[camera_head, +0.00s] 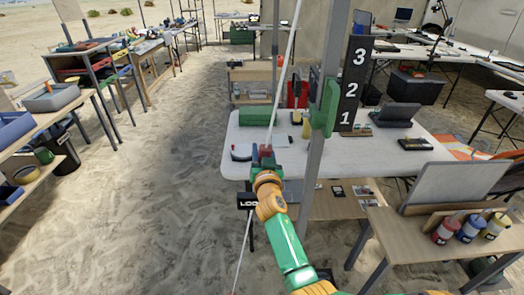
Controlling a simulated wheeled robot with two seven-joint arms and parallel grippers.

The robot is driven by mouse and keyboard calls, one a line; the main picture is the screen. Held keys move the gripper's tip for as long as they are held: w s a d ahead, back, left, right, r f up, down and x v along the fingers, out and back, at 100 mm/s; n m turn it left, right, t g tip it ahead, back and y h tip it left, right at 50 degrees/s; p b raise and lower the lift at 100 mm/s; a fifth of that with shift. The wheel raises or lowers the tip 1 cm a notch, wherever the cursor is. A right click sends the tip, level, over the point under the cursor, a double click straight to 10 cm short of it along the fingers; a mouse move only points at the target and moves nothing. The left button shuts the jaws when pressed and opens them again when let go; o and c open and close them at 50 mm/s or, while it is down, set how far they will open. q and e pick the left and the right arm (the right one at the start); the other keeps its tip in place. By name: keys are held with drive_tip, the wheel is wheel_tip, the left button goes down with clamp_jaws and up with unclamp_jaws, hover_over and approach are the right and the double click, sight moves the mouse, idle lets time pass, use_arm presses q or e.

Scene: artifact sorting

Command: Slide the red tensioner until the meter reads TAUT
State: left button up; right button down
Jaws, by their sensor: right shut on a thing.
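The red tensioner (266,150) sits on a pale slanting rope (288,62), just beyond my right gripper (266,162). My right gripper is shut on the tensioner, and the wrist hides part of the contact. A small black meter (246,201) hangs left of my wrist. Its white letters begin "LOO"; the rest is hidden behind my arm. My left gripper is out of view.
A grey upright post (314,150) stands close to the right of my arm, with a green fitting (325,107) and a black board (356,82) numbered 1 to 3. A white table (390,160) lies behind. Open sand (150,200) is on the left.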

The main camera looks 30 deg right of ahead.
drive_tip(key=shift+d+r, duration=0.2)
drive_tip(key=shift+r, duration=0.85)
drive_tip(key=shift+s, duration=0.1)
drive_tip(key=shift+c, duration=2.2)
unclamp_jaws()
drive_tip(key=v, duration=0.7)
drive_tip(key=shift+f, duration=0.15)
